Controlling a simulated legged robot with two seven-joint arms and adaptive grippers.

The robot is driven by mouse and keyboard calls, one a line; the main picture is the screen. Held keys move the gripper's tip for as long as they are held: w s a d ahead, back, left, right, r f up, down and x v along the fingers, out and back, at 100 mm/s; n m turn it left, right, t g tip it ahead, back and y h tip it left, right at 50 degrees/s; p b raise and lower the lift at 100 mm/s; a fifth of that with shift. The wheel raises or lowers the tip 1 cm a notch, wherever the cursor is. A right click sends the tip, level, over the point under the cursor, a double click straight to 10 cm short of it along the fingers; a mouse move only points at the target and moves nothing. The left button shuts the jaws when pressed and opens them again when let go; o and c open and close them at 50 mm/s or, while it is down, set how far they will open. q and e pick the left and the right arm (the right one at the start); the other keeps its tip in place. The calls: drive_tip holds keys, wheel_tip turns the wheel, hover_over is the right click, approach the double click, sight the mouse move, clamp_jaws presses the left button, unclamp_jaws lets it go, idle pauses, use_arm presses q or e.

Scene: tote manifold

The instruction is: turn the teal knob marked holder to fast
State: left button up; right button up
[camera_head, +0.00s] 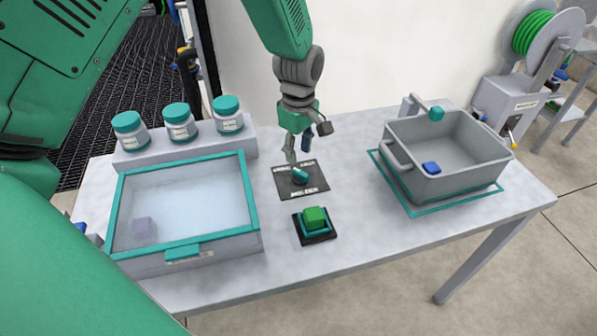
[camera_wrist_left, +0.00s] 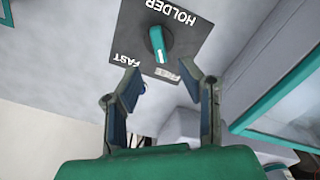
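The teal knob (camera_head: 300,174) sits on a dark square plate (camera_head: 318,182) in the middle of the table. In the left wrist view the knob (camera_wrist_left: 157,42) stands on the plate (camera_wrist_left: 196,42) marked HOLDER and FAST, with a third label partly covered by a finger. My left gripper (camera_head: 297,152) reaches down over the plate. In the left wrist view it (camera_wrist_left: 163,80) is open and empty, its fingertips just short of the knob. No contact can be seen. My right gripper is not in view.
A green button (camera_head: 315,217) stands in front of the plate. A clear-lidded teal-framed box (camera_head: 246,190) is left, with several teal-capped jars (camera_head: 180,128) behind it.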

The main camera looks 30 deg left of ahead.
sight(301, 172)
use_arm(q)
drive_tip(key=f, duration=0.2)
drive_tip(key=d+f, duration=0.1)
drive_tip(key=f, duration=0.2)
drive_tip(key=shift+d+f+b, duration=0.1)
drive_tip(key=shift+f+b, duration=0.2)
drive_tip(key=shift+a+f, duration=0.3)
drive_tip(key=shift+f, duration=0.15)
drive_tip(key=shift+a+f, duration=0.1)
drive_tip(key=shift+a, duration=0.15)
drive_tip(key=shift+d, duration=0.1)
drive_tip(key=c, duration=0.6)
drive_tip(key=shift+d, duration=0.2)
clamp_jaws()
